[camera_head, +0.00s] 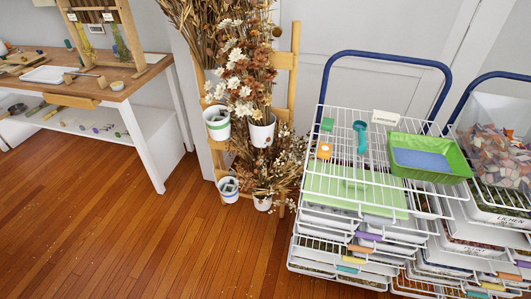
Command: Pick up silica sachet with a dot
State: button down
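I cannot make out a silica sachet with a dot for certain. On the top wire shelf of the rack (341,111) lies a small orange item (324,150) with a paler patch, too small to identify. A small white piece with faint marks (385,117) is at the shelf's back, also too small to read. My gripper is not in view.
A teal tool (360,137), a small green block (327,124) and a green tray (454,172) with a blue inside share the shelf. A clear bin (462,117) of colored pieces stands right. A workbench (130,80) is left, dried flowers (250,80) in the middle. The wooden floor (160,240) is clear.

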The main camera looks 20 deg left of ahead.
aim_at(324, 152)
jog(key=u, duration=0.8)
jog(key=k, duration=0.5)
jog(key=z, duration=1.75)
jog(key=i, duration=1.3)
jog(key=u, duration=1.95)
